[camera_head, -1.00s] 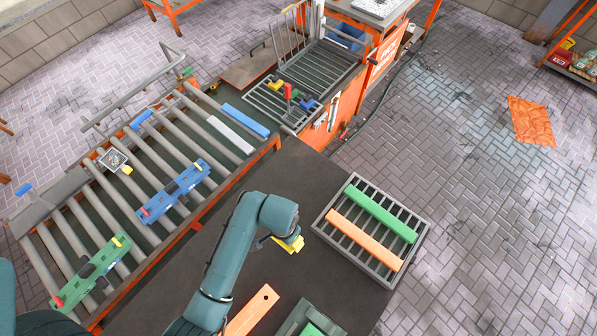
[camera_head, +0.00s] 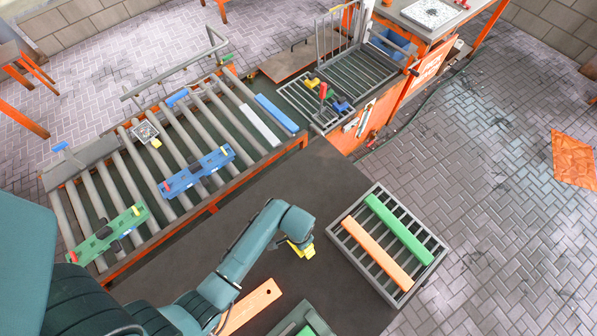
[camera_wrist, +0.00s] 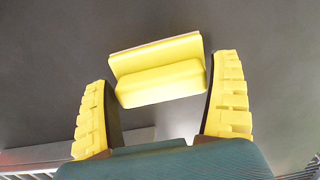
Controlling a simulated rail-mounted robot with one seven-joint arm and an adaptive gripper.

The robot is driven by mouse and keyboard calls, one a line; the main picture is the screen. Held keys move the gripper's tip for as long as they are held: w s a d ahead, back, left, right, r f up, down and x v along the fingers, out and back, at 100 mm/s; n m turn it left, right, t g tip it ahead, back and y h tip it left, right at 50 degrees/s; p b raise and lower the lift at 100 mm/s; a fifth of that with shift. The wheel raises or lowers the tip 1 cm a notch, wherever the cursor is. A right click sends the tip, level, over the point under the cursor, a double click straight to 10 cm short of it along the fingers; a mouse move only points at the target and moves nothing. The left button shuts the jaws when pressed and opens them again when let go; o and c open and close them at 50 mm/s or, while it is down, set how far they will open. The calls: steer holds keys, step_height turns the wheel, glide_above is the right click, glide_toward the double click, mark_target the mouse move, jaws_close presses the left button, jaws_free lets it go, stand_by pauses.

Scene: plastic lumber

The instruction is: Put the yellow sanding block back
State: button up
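The yellow sanding block (camera_wrist: 160,70) shows in the wrist view as a bright yellow piece with a raised ridge and a thin brownish edge. It lies between and slightly beyond the yellow-padded fingertips of my gripper (camera_wrist: 166,80). The fingers stand wide apart near its two ends; whether they press on it I cannot tell. In the head view my gripper (camera_head: 302,248) is low over the dark tabletop, left of the slatted grey tray. Yellow shows there, but block and finger pads cannot be told apart.
The slatted tray (camera_head: 432,262) holds a green bar (camera_head: 398,228) and an orange bar (camera_head: 377,252). An orange plank (camera_head: 252,305) lies near my arm. A roller conveyor (camera_head: 85,190) on the left carries blue and green fixtures. A rack (camera_head: 318,112) with coloured pieces stands behind. Dark tabletop is clear around my gripper.

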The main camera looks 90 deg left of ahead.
steer(key=shift+o, duration=0.2)
steer(key=shift+r, duration=0.1)
step_height(320, 180, up, 12)
steer(key=p, duration=0.2)
steer(key=w+a+r+m+t+y, duration=0.2)
steer(key=w+a+r+t+y, duration=0.15)
steer(key=w+r, duration=0.95)
steer(key=w+d+r+m+t+y, duration=0.2)
steer(key=w+d+r+t, duration=0.4)
steer(key=w+r, duration=0.6)
steer(key=w+d+r+m+t+h, duration=0.1)
steer(key=w+d+r+t, duration=0.2)
steer(key=d+r, duration=0.35)
steer(key=w+d+r+m+t, duration=0.1)
steer(key=w+d+r+t, duration=0.2)
steer(key=r, duration=0.6)
steer(key=s+d+r+m+t+h, duration=0.1)
steer(key=s+d+r+t+h, duration=0.1)
steer(key=d+r, duration=0.6)
steer(key=s+d+r+m+t+h, duration=0.2)
steer(key=s+d+r+t+h, duration=0.1)
steer(key=d+r, duration=0.5)
steer(key=shift+s+r+t, duration=0.7)
steer(key=shift+r+t, duration=0.1)
steer(key=shift+t, duration=0.05)
